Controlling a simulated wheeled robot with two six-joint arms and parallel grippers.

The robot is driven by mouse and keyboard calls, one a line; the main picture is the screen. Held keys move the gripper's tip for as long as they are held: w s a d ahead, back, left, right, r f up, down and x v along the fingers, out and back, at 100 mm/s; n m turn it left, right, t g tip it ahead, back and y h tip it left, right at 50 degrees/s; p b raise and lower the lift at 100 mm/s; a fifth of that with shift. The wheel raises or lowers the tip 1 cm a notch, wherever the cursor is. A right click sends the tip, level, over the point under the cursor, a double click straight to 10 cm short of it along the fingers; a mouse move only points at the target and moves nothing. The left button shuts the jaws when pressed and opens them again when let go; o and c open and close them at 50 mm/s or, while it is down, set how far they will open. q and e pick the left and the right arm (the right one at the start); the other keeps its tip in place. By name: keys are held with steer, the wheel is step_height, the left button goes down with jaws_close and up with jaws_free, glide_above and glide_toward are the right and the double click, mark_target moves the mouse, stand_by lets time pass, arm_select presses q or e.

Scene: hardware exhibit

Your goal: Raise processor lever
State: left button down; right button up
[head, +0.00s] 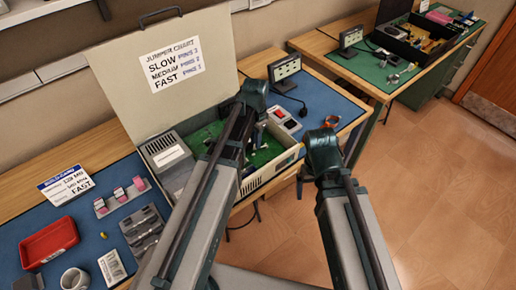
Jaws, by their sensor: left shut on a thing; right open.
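The open computer case (272,172) stands on the blue mat with its beige lid raised and a green board (268,152) inside. My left gripper (257,134) points down over the board. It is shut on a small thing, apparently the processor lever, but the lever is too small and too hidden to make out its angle. My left forearm covers the middle of the case. My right gripper (301,184) is open and empty, just off the right front corner of the case. The processor itself cannot be made out.
The raised lid (165,70) bears a jumper chart. At left are a red tray (48,243), a white mug (75,279), a grey parts tray (144,231) and a sign (66,185). Right of the case are a small display (285,68) and a red switch box (283,117). Floor at right is free.

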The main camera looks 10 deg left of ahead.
arm_select(q)
steer(key=shift+w+d+r, duration=0.1)
steer(key=shift+w+r, duration=0.05)
steer(key=shift+r, duration=0.05)
steer(key=shift+w+d+r+p, duration=0.15)
steer(key=shift+w+r+p, duration=0.1)
steer(key=shift+p, duration=0.25)
steer(key=shift+d+r, duration=0.1)
steer(key=c, duration=1.1)
jaws_free()
steer(key=shift+c, duration=0.2)
steer(key=shift+r, duration=0.1)
step_height(320, 180, up, 7)
steer(key=s+a+p, duration=0.1)
steer(key=p, duration=0.6)
steer(key=shift+s, duration=0.15)
